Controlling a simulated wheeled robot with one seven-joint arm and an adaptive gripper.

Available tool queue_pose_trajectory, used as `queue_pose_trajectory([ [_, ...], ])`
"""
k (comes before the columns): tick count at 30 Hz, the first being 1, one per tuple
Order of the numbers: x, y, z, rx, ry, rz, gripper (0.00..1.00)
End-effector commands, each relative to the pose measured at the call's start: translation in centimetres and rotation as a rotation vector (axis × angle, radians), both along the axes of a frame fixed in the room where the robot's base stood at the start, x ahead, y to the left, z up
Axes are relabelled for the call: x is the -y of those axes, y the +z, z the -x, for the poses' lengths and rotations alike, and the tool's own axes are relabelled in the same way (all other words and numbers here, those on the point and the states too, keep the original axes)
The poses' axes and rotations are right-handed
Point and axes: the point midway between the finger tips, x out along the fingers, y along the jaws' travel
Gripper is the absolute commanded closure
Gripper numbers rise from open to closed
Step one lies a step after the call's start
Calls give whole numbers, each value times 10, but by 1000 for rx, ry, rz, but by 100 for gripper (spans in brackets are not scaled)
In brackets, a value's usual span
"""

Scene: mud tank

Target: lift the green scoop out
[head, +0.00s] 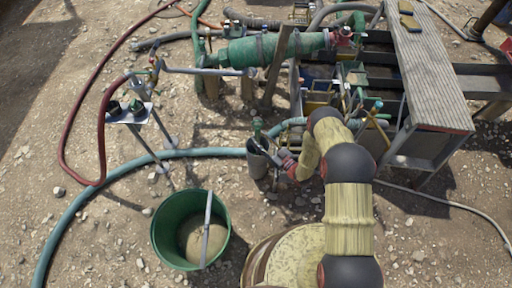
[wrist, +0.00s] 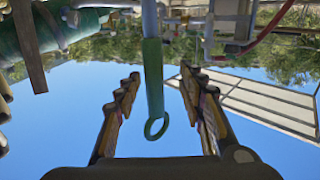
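The green scoop (head: 257,127) stands upright in a small grey container (head: 257,165), its green top sticking out above the rim; its lower part is hidden inside. In the wrist view, which looks upside down, the scoop's green handle (wrist: 154,75) ends in a ring and shows between my two fingers, with a gap on each side. My gripper (head: 282,158) is just right of the container in the head view. It is open and empty in the wrist view (wrist: 160,98). How far the handle lies in depth from the fingertips I cannot tell.
A green bucket (head: 160,238) with brown contents and a grey rod across it stands front left. A small stand (head: 130,114) with dark cups is at left. Hoses cross the stony ground. Green pipework (head: 262,50) and a wooden-topped bench (head: 430,75) are behind and right.

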Motion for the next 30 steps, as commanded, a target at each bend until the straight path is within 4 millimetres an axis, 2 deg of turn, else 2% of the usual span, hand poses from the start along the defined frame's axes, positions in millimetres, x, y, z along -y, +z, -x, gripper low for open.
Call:
queue_pose_trajectory([
  [11,-20,-2,-25,4,1,1,60],
  [21,-45,-5,-60,2,1,1,60],
  [27,-46,-3,-61,2,-1,1,60],
  [30,-46,-3,-61,1,-1,1,65],
])
